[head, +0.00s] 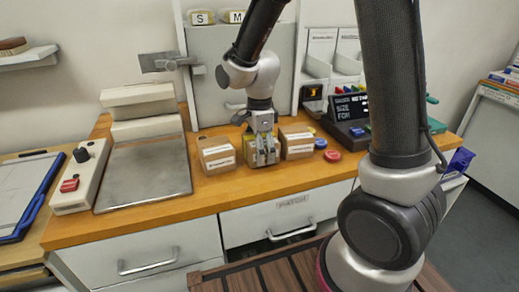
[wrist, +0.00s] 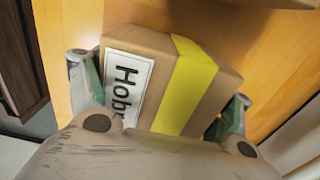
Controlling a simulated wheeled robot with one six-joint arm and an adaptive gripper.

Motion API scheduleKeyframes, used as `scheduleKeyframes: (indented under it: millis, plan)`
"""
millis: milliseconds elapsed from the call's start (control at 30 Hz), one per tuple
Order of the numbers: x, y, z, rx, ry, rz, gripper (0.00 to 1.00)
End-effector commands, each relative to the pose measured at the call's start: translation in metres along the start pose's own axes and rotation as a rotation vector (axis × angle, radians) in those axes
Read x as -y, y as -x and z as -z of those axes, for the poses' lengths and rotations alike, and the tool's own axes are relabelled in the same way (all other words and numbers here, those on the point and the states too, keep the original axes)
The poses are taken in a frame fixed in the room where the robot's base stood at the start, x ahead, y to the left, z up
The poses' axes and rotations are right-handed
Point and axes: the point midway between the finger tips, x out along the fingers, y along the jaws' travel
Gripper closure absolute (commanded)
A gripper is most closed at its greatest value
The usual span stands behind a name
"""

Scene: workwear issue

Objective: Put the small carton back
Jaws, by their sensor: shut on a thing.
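A small brown carton (wrist: 150,50) with a yellow band and a white label starting "Hobr" sits between my gripper's fingers in the wrist view. My gripper (head: 262,154) is shut on it in the head view, pointing down at the counter. There the held carton (head: 260,160) is between two other cartons, partly covered by the fingers. I cannot tell whether it touches the wood. A carton with a white label (head: 217,155) is on its left, and another labelled carton (head: 297,142) is on its right.
A flat grey metal plate (head: 145,172) and a control box with a red switch (head: 80,178) lie to the left on the wooden counter (head: 225,190). A grey panel (head: 212,75) stands behind.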

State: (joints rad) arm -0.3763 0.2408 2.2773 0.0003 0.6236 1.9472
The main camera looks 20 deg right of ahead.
Motion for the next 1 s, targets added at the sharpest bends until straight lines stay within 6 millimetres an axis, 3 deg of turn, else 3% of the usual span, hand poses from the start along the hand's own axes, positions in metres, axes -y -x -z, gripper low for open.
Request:
scheduleKeyframes:
  millis: [300,333,400,800,1000]
  plan:
    - [0.000,-0.003,0.000,0.000,0.000,-0.001,0.55]
    - [0.000,-0.002,0.000,0.000,0.000,-0.001,0.15]
    - [0.000,-0.002,0.000,0.000,0.000,0.000,0.02]
    - [0.000,-0.001,0.000,0.000,0.000,0.001,0.00]
    - [0.001,0.025,-0.001,0.002,0.000,0.005,0.00]
